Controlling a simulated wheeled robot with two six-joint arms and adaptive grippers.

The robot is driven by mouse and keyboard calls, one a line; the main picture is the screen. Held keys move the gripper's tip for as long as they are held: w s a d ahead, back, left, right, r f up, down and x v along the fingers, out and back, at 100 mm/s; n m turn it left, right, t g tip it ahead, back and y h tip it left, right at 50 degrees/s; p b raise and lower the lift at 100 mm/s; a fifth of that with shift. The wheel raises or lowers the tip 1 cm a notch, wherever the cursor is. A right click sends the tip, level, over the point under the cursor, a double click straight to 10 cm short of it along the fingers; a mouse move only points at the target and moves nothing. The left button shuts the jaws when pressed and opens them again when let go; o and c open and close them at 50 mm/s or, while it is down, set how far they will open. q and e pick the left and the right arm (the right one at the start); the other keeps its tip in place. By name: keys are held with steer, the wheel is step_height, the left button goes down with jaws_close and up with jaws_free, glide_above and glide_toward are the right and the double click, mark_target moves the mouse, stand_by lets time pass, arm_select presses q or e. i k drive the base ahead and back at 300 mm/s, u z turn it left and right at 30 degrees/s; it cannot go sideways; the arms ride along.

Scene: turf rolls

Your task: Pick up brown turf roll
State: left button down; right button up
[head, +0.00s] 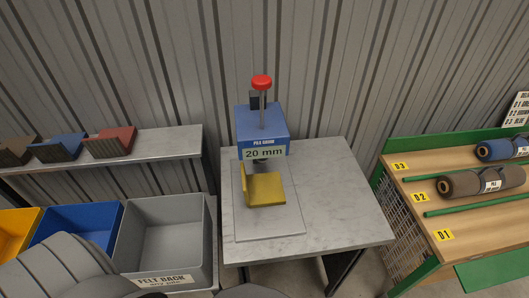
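A brown turf roll (464,185) with a white label lies on the wooden rack (475,215) at the right, in the lane marked D2. Its left end shows a spiral, and its right end is near the picture edge. Neither of my grippers shows in the head view. A grey rounded part at the lower left looks like mine, and it covers part of the bins there.
A blue roll (493,150) lies in lane D3 behind the brown one; lane D1 looks empty in view. Green dividers (470,207) separate lanes. A grey table (340,220) holds a blue 20 mm gauge (262,124). Bins, including a grey one (140,245), stand left below a shelf (170,146).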

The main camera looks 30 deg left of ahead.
mark_target(494, 177)
steer(key=u, duration=2.05)
steer(key=k, duration=1.55)
steer(key=z, duration=2.3)
steer(key=i, duration=0.5)
